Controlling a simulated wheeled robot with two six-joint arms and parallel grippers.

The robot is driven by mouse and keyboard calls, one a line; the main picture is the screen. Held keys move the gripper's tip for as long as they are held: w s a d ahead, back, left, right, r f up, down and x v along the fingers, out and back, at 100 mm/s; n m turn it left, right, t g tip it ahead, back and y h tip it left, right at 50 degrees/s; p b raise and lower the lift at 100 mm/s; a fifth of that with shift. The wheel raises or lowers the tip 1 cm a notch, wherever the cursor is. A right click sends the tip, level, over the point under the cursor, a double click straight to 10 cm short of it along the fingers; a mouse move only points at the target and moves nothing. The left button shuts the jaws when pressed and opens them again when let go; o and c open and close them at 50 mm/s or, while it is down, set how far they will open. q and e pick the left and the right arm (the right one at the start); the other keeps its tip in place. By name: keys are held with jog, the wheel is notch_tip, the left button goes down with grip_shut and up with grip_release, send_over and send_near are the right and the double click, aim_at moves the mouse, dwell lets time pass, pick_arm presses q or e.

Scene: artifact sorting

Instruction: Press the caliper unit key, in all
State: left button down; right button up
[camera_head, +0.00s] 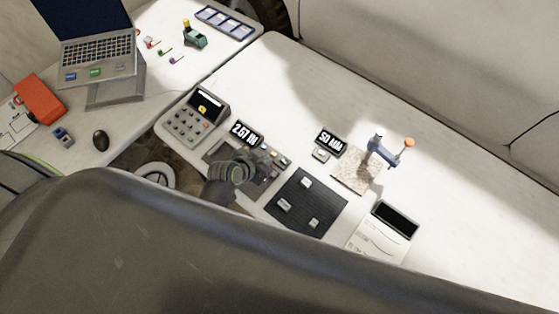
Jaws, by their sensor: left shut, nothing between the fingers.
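The caliper unit is a grey device (219,153) on the white bench, with a small black display (246,133) behind it that reads 2.61 IN. Small keys (278,157), one of them orange, sit along its right side. My left gripper (247,168) is shut and empty. It is over the device, close to the keys, and hides part of it. I cannot tell whether its fingertips touch a key. A second black display (331,141) to the right reads 50 MM. My right gripper is not in view.
A keypad terminal (196,117) stands left of the device. A dark ribbed mat (306,205) holds small light pieces. A blue clamp-like stand (382,152) and a white card with a black screen (385,232) are to the right.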

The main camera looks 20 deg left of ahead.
pick_arm(q)
send_over(285, 160)
jog(key=s+a, duration=0.1)
jog(key=s, duration=0.2)
notch_tip(285, 160, down, 7)
jog(key=shift+w+r+p, duration=0.1)
jog(key=shift+r+p, duration=0.05)
jog(key=shift+p, duration=0.15)
notch_tip(285, 160, down, 3)
jog(key=shift+r, duration=0.1)
jog(key=shift+f+b, duration=0.35)
jog(key=shift+f, duration=0.3)
